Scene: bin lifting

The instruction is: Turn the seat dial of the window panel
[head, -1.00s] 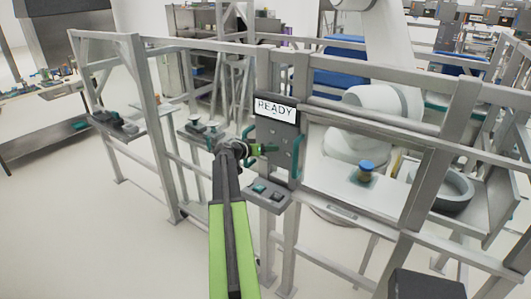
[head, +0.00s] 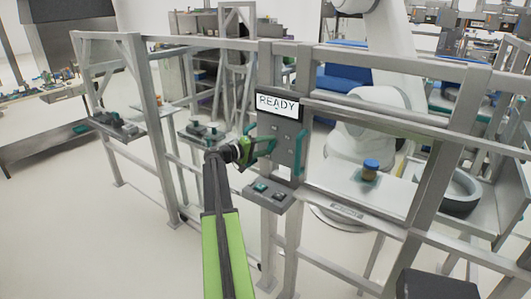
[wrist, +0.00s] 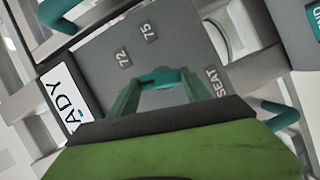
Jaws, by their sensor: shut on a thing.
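The window panel (head: 297,150) is a grey upright plate on the fence, with a white READY display (head: 277,104) at its top. The display shows partly in the wrist view (wrist: 68,110). My gripper (head: 270,143) is at the panel's left part. In the wrist view my gripper's two green fingers (wrist: 162,86) straddle a teal piece, the seat dial (wrist: 161,77), and are shut on it. The labels 72 and 75 are beyond the fingertips, and SEAT is to their right. The dial's lower part is hidden by my gripper.
Teal handles flank the panel; one is at its right (head: 301,152). A small button box (head: 268,194) juts out below. Grey fence rails (head: 360,115) run both ways. Behind stand a white robot arm (head: 365,125) and a blue-topped jar (head: 370,168). The floor in front is clear.

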